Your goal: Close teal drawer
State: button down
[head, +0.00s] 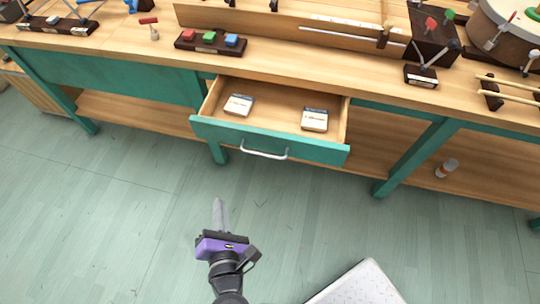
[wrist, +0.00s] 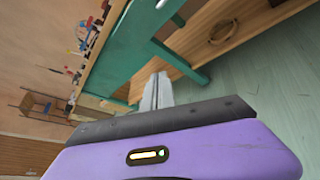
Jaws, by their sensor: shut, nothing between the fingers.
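The teal drawer (head: 270,141) is pulled out from the workbench in the head view. Its front is teal with a silver bar handle (head: 264,154), and its inside is bare wood holding two small labelled boxes, one at the left (head: 238,104) and one at the right (head: 314,119). My gripper (head: 219,203) is shut and empty. It is in front of the drawer, below and left of the handle in the picture, and apart from it.
The wooden bench top (head: 270,65) carries a block with coloured buttons (head: 210,41), a dark box (head: 432,40) and a drum (head: 505,30). The floor (head: 110,220) before the drawer is clear.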

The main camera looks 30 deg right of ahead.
jog(key=d+r+n+h, duration=0.1)
jog(key=d+r+h, duration=0.1)
jog(key=h, duration=0.1)
jog(key=n+h, duration=0.1)
jog(key=h, duration=0.4)
send_near(273, 140)
jog(key=shift+n+g, duration=0.3)
jog(key=shift+g, duration=0.1)
jog(key=b+x, duration=0.1)
jog(key=x, duration=0.5)
jog(key=shift+w+r, duration=0.15)
jog(key=shift+w, duration=0.1)
jog(key=shift+w+d, duration=0.15)
jog(key=shift+w, duration=0.05)
